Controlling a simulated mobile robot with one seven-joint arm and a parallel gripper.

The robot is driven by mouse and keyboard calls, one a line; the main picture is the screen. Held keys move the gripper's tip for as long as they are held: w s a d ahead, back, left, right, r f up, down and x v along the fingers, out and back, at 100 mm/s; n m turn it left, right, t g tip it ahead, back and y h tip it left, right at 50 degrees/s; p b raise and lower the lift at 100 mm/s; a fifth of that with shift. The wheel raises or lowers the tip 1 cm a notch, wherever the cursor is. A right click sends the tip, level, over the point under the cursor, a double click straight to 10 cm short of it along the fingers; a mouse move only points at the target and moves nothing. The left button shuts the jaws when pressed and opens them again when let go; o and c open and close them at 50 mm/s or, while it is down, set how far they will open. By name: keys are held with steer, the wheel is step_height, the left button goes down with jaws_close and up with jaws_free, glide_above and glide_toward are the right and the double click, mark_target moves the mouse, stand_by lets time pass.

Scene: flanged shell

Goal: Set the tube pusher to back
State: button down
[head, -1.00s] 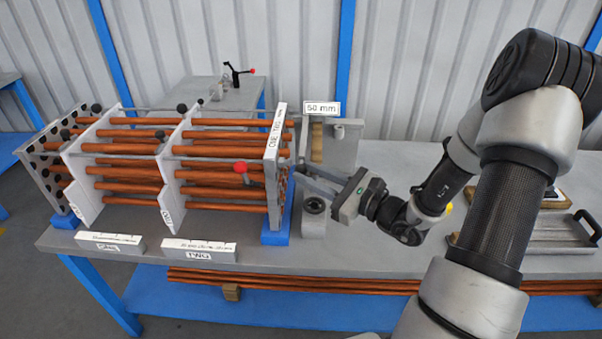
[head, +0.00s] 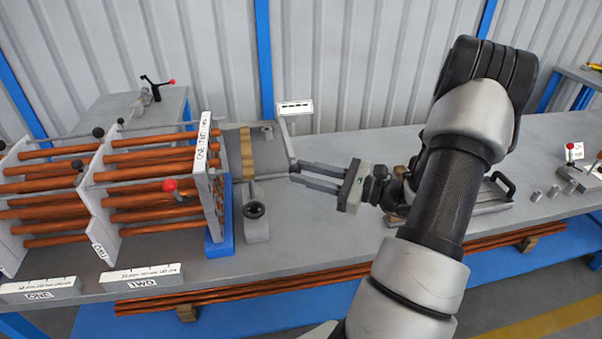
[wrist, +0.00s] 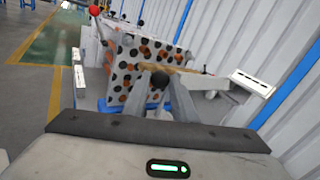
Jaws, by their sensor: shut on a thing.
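The tube pusher (head: 268,177) is a thin grey rod at the right of the tube-filled shell. It runs right from near the shell's end plate (head: 211,165). My gripper (head: 294,172) is shut at the rod's right end, clear of the end plate. In the wrist view, a dark round knob (wrist: 160,79) sits between the fingers of my gripper (wrist: 160,92), with the holed end plate (wrist: 140,62) beyond it. The fingers hide part of the knob and rod.
A grey block with a dark round top (head: 254,210) stands in front of the rod. A tan wavy strip (head: 247,150) and a white sign (head: 295,107) are behind. A red-knobbed lever (head: 171,186) stands at the shell. A handled tray (head: 480,200) lies right.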

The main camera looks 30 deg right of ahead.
steer(key=shift+s+d, duration=0.1)
steer(key=shift+d, duration=0.15)
steer(key=c, duration=1.5)
jaws_free()
steer(key=shift+d, duration=0.1)
steer(key=shift+o, duration=0.2)
steer(key=v, duration=1.7)
steer(key=shift+s, duration=0.3)
